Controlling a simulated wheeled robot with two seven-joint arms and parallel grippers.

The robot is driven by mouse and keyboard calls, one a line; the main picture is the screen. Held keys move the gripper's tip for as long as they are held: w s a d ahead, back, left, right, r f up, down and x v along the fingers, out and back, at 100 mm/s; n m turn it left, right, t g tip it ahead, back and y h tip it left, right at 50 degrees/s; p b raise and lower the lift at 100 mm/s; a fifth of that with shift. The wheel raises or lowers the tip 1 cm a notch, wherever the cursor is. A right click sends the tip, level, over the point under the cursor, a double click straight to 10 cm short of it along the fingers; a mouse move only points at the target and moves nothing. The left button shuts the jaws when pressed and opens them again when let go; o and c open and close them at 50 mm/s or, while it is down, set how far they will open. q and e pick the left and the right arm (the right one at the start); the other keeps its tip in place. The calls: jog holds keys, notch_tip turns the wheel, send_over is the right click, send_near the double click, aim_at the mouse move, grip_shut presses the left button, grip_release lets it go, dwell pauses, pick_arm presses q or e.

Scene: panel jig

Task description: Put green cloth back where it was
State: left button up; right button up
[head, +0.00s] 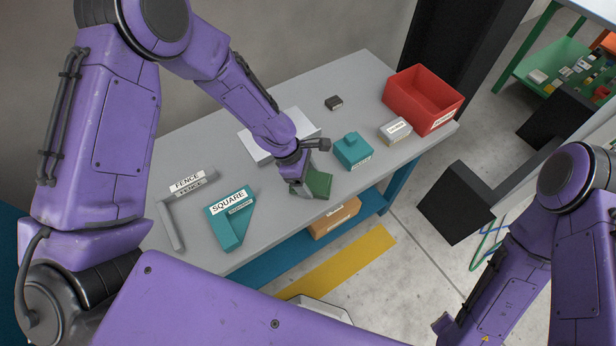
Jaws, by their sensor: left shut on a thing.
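The green cloth (320,184) is at the front edge of the grey table, at the middle of the head view. My left gripper (303,188) reaches down from above and is shut on the cloth. The gripper covers the cloth's left part. I cannot tell whether the cloth rests on the tabletop or is just above it. My right arm shows at the lower right, and a dark end part of it (443,326) shows low down; its fingers cannot be made out.
On the table (365,80) are a white plate (262,150) behind my left gripper, a teal block (353,152), a grey labelled box (395,130), a red bin (432,95), a small dark block (333,103), a grey FENCE piece (172,222) and a teal SQUARE piece (222,232). A cardboard box (335,218) sits below.

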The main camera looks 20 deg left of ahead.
pick_arm(q)
jog(key=shift+w+a+f, duration=0.1)
jog(key=shift+f, duration=0.2)
jog(key=o, duration=1)
jog(key=shift+f, duration=0.15)
jog(key=v, duration=1.2)
jog(key=shift+r+b, duration=0.25)
jog(key=shift+b, duration=0.05)
